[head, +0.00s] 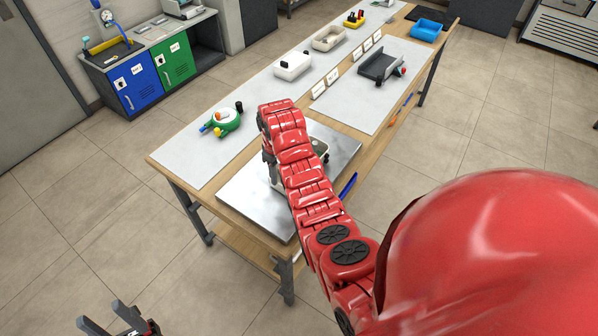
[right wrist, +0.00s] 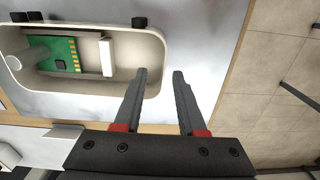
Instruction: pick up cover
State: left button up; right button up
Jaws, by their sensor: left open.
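I cannot tell for certain which thing is the cover. A white shell-like piece (head: 292,65) lies on the far mat, and a beige open tray (head: 328,38) lies beyond it. A beige housing (right wrist: 152,75) with a green circuit board (right wrist: 88,53) and a pale block inside rests on the steel plate (head: 245,205); my right arm mostly hides it in the head view. My right gripper (right wrist: 161,72) is open and empty beside the housing's rim; the head view hides its fingers. My left gripper (head: 122,312) is open and empty, low at the bottom left, away from the table.
A dark grey fixture (head: 381,67) stands on the right mat, with small white cards (head: 319,90) between. A blue bin (head: 427,28) is at the far end. Blue and green cabinets stand at the back left. Floor around is clear.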

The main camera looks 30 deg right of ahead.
jog(key=shift+a+f+p, duration=0.2)
jog(key=shift+f+p, duration=0.6)
jog(key=shift+f, duration=0.1)
jog(key=shift+a+f+p, duration=0.15)
jog(key=shift+f+p, duration=0.6)
jog(key=shift+f, duration=1)
grip_shut()
